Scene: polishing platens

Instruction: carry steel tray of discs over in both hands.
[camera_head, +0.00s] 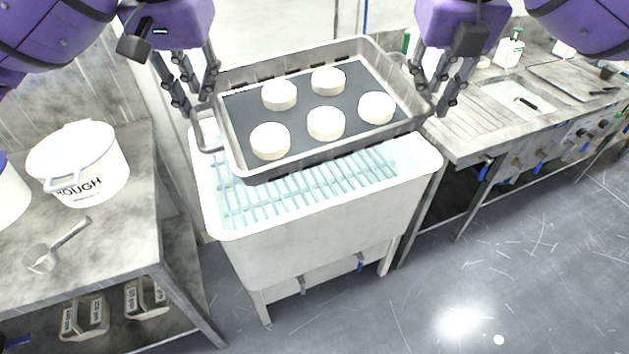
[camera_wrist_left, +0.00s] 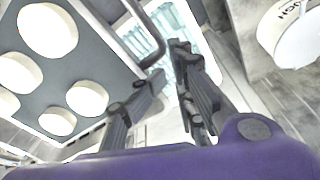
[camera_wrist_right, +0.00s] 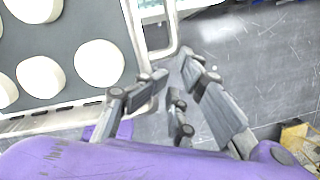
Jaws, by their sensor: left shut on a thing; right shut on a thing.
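The steel tray (camera_head: 232,147) is held level above a white basin, with a dark mat and several white discs (camera_head: 326,123) lying on it. My left gripper (camera_head: 196,112) is shut on the tray's left handle side; the handle loop also shows in the left wrist view (camera_wrist_left: 154,40). My right gripper (camera_head: 438,108) is shut on the tray's right side, where the rim and handle appear in the right wrist view (camera_wrist_right: 133,30). The discs sit apart from each other on the mat. The exact finger contact on each handle is partly hidden.
The white basin (camera_head: 320,205) with a slatted blue rack (camera_head: 300,190) stands below the tray. A left bench (camera_head: 120,235) bears a white pot (camera_head: 80,160) and a scoop (camera_head: 42,257). A right counter (camera_head: 465,140) holds bottles and a sink. Open floor (camera_head: 500,270) lies at front right.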

